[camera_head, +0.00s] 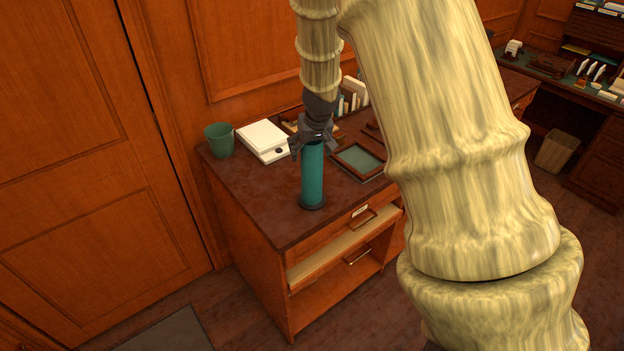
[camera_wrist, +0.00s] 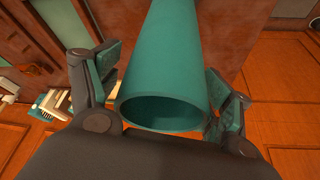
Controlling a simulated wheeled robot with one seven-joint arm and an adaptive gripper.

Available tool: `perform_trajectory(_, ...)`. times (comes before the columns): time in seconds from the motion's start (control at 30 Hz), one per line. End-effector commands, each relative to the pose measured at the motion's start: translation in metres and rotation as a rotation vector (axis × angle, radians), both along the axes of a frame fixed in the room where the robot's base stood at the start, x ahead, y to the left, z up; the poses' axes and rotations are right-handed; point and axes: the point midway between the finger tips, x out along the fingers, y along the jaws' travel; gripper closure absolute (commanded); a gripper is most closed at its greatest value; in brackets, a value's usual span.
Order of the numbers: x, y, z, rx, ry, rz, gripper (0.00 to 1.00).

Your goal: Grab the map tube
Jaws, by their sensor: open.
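The map tube (camera_head: 313,178) is a teal cylinder standing upright near the front of the brown cabinet top, with a dark round base at its foot. My gripper (camera_head: 312,150) is above it, pointing down, with its fingers around the tube's upper end. In the wrist view the tube (camera_wrist: 172,75) shows its open hollow end close to the palm. The gripper's two fingers (camera_wrist: 165,95) stand open on either side of the tube, with a gap visible on the left; contact on the right is hard to tell.
On the cabinet top (camera_head: 262,208) are a green cup (camera_head: 219,139), a white box (camera_head: 263,140), a framed tray (camera_head: 358,160) and upright books or papers behind my gripper. A drawer (camera_head: 335,250) is partly open below. A waste bin (camera_head: 556,151) stands at the far right.

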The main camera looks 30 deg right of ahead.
Motion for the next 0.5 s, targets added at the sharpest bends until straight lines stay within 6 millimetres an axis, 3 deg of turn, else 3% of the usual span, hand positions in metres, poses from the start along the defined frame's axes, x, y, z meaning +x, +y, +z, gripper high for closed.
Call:
perform_trajectory(0.2, 0.0004, 0.0001, -0.0006, 0.0, 0.0, 0.0, 0.21)
perform_trajectory(0.5, 0.0004, 0.0001, -0.0005, 0.0, 0.0, 0.0, 0.73)
